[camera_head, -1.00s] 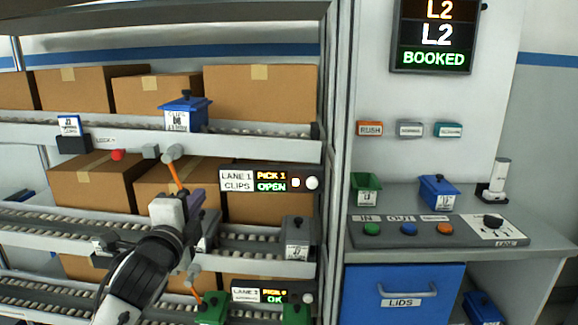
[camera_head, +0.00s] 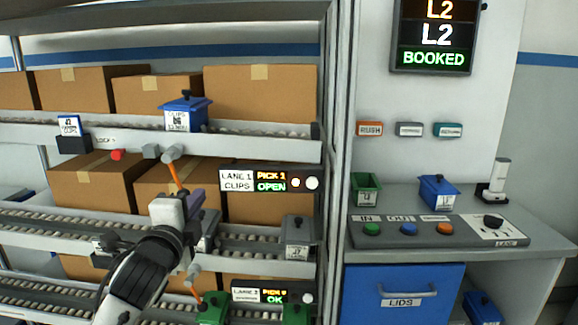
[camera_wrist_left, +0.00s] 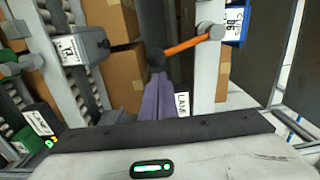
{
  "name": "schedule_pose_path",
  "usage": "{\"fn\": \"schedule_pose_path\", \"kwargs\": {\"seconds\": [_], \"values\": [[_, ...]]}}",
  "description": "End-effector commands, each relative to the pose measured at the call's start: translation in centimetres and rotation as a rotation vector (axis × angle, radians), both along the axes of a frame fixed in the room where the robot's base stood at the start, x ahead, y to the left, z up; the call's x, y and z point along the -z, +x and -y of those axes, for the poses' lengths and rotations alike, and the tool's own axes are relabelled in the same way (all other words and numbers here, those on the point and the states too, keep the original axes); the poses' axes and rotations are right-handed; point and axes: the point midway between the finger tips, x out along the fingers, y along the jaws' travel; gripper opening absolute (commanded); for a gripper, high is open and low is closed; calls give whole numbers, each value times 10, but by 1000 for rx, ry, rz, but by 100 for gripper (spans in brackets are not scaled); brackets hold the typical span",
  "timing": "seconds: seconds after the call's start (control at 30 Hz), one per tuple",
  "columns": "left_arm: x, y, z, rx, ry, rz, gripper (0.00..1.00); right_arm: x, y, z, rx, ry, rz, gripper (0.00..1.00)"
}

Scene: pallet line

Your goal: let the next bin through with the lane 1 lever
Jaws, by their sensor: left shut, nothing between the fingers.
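The lane 1 lever (camera_head: 177,173) is an orange rod with a grey knob, tilted with its knob up and left. It also shows in the left wrist view (camera_wrist_left: 186,46). My left gripper (camera_head: 196,201) is shut and empty, just below and right of the rod. Its purple fingers (camera_wrist_left: 158,97) point toward the lever's dark pivot end; I cannot tell whether they touch it. The lane 1 sign (camera_head: 268,181) reads PICK 1, OPEN. A grey bin (camera_head: 296,238) stands at the lane's right end. Another grey bin (camera_head: 210,229) is partly hidden behind my gripper.
A blue bin (camera_head: 187,115) stands on the shelf above, before several cardboard boxes (camera_head: 260,92). A second orange lever (camera_head: 196,288) and green bins (camera_head: 212,308) are below. A button panel (camera_head: 408,231) is on the right counter.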

Motion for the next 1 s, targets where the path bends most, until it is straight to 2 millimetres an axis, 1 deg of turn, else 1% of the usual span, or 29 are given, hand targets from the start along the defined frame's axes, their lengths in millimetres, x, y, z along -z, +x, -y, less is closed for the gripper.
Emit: {"fn": "schedule_pose_path", "kwargs": {"seconds": [0.17,1.0], "values": [[0,0,-4,-1,1,-1,0,-2,0,0,0,0,0,73],[-1,2,-39,-4,2,1,0,-18,2,0,1,1,7,73]]}}
